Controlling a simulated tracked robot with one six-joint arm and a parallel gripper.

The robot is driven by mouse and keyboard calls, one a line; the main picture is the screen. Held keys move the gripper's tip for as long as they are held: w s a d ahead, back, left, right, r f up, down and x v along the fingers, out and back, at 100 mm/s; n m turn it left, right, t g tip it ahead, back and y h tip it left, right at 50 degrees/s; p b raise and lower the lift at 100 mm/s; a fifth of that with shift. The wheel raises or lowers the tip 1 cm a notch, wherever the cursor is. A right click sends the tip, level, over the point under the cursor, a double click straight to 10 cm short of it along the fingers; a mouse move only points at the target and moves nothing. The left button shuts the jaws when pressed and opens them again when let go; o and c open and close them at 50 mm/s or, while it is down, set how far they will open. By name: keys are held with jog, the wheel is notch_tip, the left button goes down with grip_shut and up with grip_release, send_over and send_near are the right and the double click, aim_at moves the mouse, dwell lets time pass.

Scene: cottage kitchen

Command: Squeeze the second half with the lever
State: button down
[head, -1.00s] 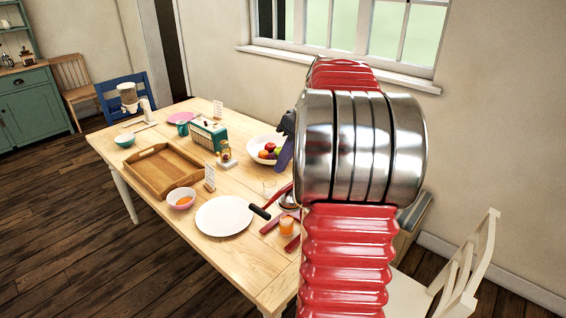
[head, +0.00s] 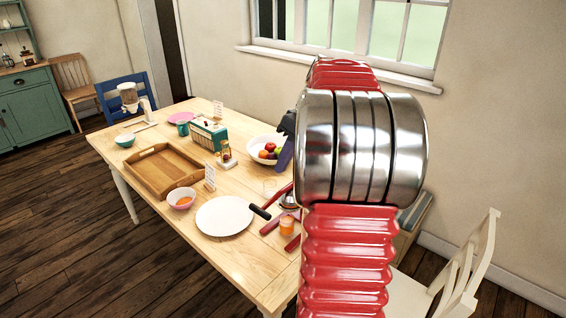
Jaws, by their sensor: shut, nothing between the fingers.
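The red lever press stands at the table's right end, its metal cup (head: 289,201) partly behind my arm. Its red lever slopes down to the left and ends in a black grip (head: 260,212). A glass with orange juice (head: 287,227) stands at the press. Whether a fruit half lies in the cup is hidden. A pink bowl (head: 173,193) holds something orange. What seems to be my gripper (head: 283,158), dark grey and purple, is shut and empty near the fruit bowl, apart from the lever. My arm hides part of it.
A white plate (head: 224,216) lies left of the press. A fruit bowl (head: 254,151), a teal radio (head: 207,134), a wooden tray (head: 181,181) and a small card (head: 210,176) stand farther back. A white chair (head: 465,270) is at the right. The table's front corner is clear.

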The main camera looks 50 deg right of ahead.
jog(key=shift+a, duration=0.1)
jog(key=s+a+r+h, duration=0.2)
jog(key=a, duration=1.7)
jog(key=s+a+f+t, duration=0.1)
jog(key=s+a+f, duration=0.1)
jog(key=s+a, duration=0.3)
jog(key=s+a+f+t, duration=0.1)
jog(key=s+a+f, duration=0.2)
jog(key=s+a, duration=0.3)
jog(key=a, duration=0.5)
jog(key=shift+a+m+h, duration=0.25)
jog(key=shift+m+h, duration=0.15)
jog(key=shift+f, duration=0.1)
